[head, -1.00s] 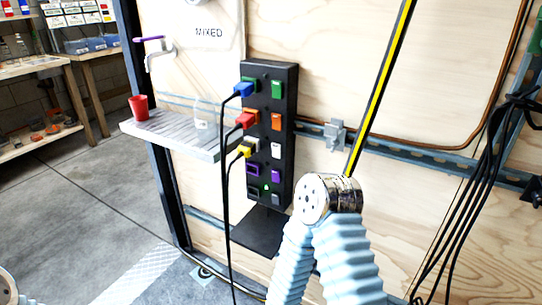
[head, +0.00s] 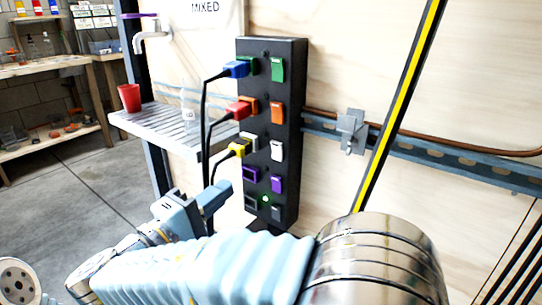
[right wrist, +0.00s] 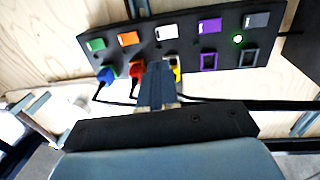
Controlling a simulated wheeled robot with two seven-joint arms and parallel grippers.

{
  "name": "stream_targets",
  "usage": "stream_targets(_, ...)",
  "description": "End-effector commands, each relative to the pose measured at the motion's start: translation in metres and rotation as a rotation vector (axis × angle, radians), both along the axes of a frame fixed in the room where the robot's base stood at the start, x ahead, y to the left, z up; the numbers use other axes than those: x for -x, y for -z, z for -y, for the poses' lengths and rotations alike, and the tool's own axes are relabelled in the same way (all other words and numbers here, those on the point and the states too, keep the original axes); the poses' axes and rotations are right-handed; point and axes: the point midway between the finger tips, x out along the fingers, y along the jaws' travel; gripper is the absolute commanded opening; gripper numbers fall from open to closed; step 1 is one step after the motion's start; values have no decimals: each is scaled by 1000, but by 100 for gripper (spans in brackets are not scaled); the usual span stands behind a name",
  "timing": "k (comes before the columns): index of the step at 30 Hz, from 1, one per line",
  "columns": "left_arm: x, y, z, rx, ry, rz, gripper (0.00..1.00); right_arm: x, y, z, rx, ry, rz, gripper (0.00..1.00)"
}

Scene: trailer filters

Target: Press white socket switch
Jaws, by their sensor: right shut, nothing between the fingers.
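The black socket panel (head: 292,85) stands upright on the wooden wall, with sockets on the left and coloured switches on the right. The white switch (head: 277,150) is third from the top; it also shows in the right wrist view (right wrist: 166,31). The yellow plug (head: 238,148) sits in the socket beside it. My right gripper (head: 218,194) is shut and empty, low and left of the panel. In the right wrist view its fingers (right wrist: 158,70) point toward the white switch, apart from it in the picture, and partly hide the yellow plug. My left gripper is out of view.
A blue plug (head: 236,69) and a red plug (head: 239,109) fill the upper sockets, their black cables hanging down close to my gripper. A slatted shelf (head: 165,125) with a red cup (head: 129,97) is at the left. A yellow-black strip (head: 402,102) runs at the right.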

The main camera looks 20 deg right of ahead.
Motion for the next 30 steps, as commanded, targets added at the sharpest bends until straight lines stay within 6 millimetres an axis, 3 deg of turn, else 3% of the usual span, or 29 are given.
stream_targets(10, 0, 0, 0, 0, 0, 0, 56, -9, 0, 12, 1, 3, -6, 0)
stream_targets(24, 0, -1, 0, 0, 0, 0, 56, -66, -12, 86, 0, 3, -7, 0)
stream_targets(30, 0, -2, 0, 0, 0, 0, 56, -82, -15, 104, 1, 1, -7, 0)
